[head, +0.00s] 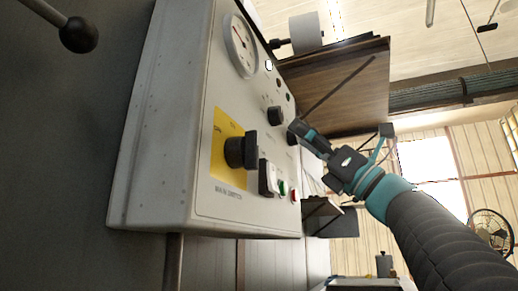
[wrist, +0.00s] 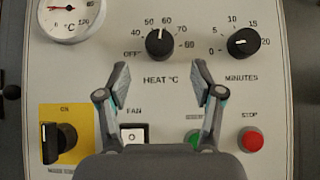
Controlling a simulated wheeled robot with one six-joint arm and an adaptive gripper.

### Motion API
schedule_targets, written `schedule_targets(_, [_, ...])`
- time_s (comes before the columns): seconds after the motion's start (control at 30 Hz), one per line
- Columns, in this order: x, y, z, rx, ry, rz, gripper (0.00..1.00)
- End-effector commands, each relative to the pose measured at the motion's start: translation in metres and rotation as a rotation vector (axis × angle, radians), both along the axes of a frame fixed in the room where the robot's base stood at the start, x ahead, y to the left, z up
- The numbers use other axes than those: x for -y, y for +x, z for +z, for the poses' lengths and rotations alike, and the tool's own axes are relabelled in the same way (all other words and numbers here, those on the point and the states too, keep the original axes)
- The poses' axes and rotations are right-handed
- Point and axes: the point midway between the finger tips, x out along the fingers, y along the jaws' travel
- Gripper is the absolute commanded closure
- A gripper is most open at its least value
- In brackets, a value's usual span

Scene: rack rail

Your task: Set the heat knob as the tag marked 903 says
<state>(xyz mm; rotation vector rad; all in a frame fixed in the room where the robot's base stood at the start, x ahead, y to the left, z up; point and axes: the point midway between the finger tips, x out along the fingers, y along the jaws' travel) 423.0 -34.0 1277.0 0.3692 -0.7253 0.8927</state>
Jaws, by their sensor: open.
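The heat knob (wrist: 160,43) is a round black knob under a scale from OFF to 80 in the wrist view. Its white mark points almost straight up, close to 60. A black knob that looks like the heat knob (head: 275,116) also shows on the panel in the head view. My gripper (wrist: 160,75) is open and empty, its fingers spread below and to either side of the heat knob. In the head view my gripper (head: 342,130) is in front of the panel, apart from it. I see no tag marked 903 in either view.
The minutes knob (wrist: 242,42) is right of the heat knob. A dial gauge (wrist: 70,16) is at upper left. Below are the main switch (wrist: 62,137) on a yellow plate, a fan switch (wrist: 132,134), a green button (wrist: 194,139) and a red stop button (wrist: 252,140).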

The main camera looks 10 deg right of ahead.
Motion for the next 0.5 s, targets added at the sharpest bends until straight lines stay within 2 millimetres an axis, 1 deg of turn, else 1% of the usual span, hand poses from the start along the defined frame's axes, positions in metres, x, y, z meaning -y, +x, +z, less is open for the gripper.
schedule_targets(0.03, [-0.007, 0.003, 0.010, 0.002, -0.001, 0.005, 0.33])
schedule_targets(0.2, [-0.022, 0.015, 0.028, 0.001, 0.000, 0.004, 0.33])
schedule_targets(0.33, [-0.029, 0.021, 0.037, 0.000, -0.001, 0.002, 0.33])
schedule_targets(0.5, [-0.033, 0.025, 0.041, -0.001, 0.000, -0.001, 0.33])
